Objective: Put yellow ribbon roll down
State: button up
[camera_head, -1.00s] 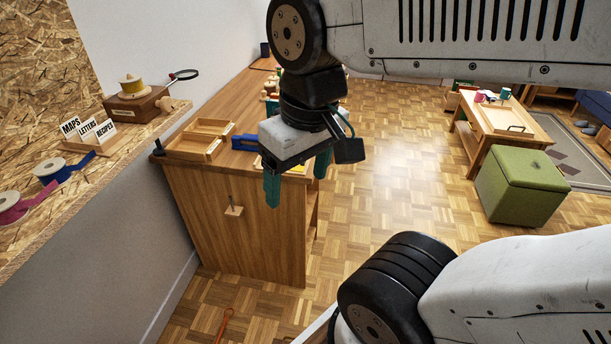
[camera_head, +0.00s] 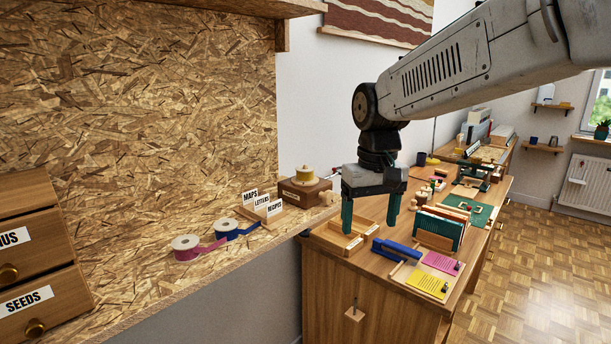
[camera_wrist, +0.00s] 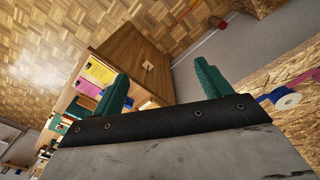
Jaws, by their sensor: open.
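The yellow ribbon roll (camera_head: 305,174) sits on top of a brown wooden box (camera_head: 303,193) at the far right end of the chipboard shelf. My gripper (camera_head: 370,214) is open with nothing between its green fingers. It hangs in front of and to the right of the roll, over the desk side, apart from it. In the wrist view my gripper (camera_wrist: 163,78) is also open and empty, and the yellow roll is not seen there.
A pink ribbon roll (camera_head: 187,247), a blue ribbon roll (camera_head: 225,229) and a card holder (camera_head: 266,212) stand on the shelf (camera_head: 130,285). Drawers (camera_head: 35,290) stand at the left. The desk holds a wooden tray (camera_head: 335,240) and a blue stapler (camera_head: 397,249). Bare shelf lies in front of the rolls.

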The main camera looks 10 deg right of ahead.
jog(key=w+a+r+t, duration=0.1)
jog(key=w+a, duration=0.1)
jog(key=w, duration=1)
jog(key=w+a+t, duration=0.1)
jog(key=w+a, duration=0.1)
jog(key=w, duration=0.9)
jog(key=t, duration=0.2)
send_near(305, 166)
notch_tip(305, 166, down, 3)
jog(key=shift+n+y, duration=0.3)
jog(key=x, duration=0.3)
jog(key=w+x, duration=0.1)
jog(key=x, duration=0.3)
jog(key=shift+w+d+r, duration=0.1)
jog(key=shift+w+d, duration=0.05)
jog(key=shift+d, duration=0.1)
jog(key=c, duration=1.1)
jog(key=shift+r, duration=0.1)
jog(key=shift+c, duration=0.2)
